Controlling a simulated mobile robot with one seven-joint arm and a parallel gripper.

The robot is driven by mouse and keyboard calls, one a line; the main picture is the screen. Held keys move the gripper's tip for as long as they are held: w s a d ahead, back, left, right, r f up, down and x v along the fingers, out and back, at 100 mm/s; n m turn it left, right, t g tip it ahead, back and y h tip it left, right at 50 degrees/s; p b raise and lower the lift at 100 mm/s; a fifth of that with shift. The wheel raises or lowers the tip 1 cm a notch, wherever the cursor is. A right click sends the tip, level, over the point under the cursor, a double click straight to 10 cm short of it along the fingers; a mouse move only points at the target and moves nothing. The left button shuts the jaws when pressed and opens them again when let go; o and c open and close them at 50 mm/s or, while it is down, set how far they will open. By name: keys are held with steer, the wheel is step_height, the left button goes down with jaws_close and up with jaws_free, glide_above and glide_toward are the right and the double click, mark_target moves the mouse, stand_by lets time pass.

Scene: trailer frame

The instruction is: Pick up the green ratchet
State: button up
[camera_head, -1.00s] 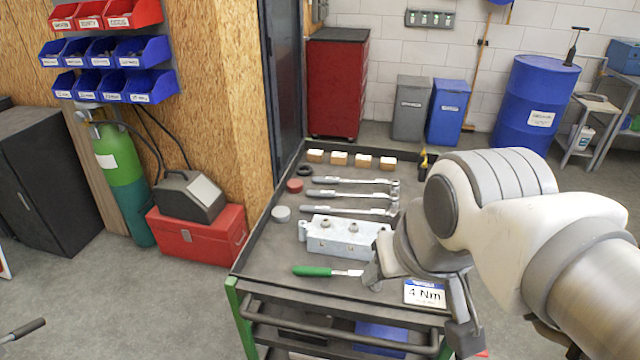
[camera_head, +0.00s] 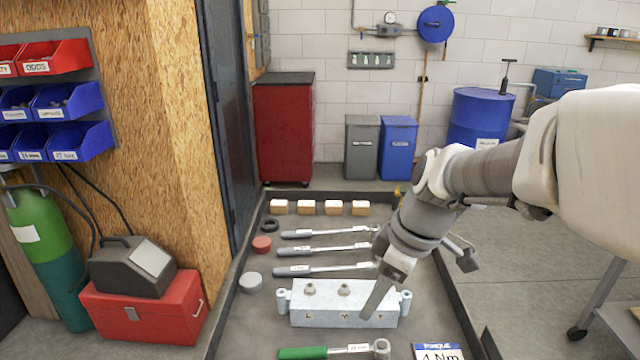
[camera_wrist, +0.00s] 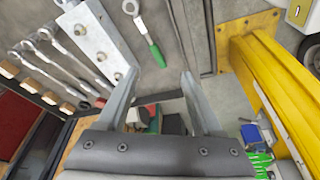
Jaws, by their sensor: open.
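The green ratchet (camera_head: 303,352) lies flat at the near edge of the cart top in the head view, its green handle pointing left and metal head right. The bottom picture edge crops the handle slightly. In the wrist view the ratchet (camera_wrist: 157,55) shows ahead of the fingers, the handle end close to the gap between the tips in the picture. My gripper (camera_head: 420,290) is open and empty, raised beyond and to the right of the ratchet, one finger overlapping the grey metal block (camera_head: 343,320) in the picture. The gripper also shows in the wrist view (camera_wrist: 160,73).
Several torque wrenches (camera_head: 325,249) lie behind the block, with small wooden blocks (camera_head: 332,207) at the far edge. The cart has a raised dark rim (camera_head: 455,295). A yellow beam (camera_wrist: 265,85) stands right in the wrist view.

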steer(key=w+a+f+n+g+y+b, duration=0.1)
steer(key=w+f+n+b, duration=0.1)
steer(key=w+f+n, duration=0.45)
steer(key=m+b, duration=0.1)
steer(key=b, duration=0.1)
glide_toward(325, 349)
steer(key=x, duration=0.4)
steer(key=shift+s+f, duration=0.2)
steer(key=shift+f, duration=0.2)
steer(key=shift+b+x, duration=0.7)
steer(key=shift+x, duration=2.05)
steer(key=shift+w+a+r+y, duration=0.1)
steer(key=shift+w+y, duration=0.05)
steer(key=shift+y, duration=0.15)
jaws_close()
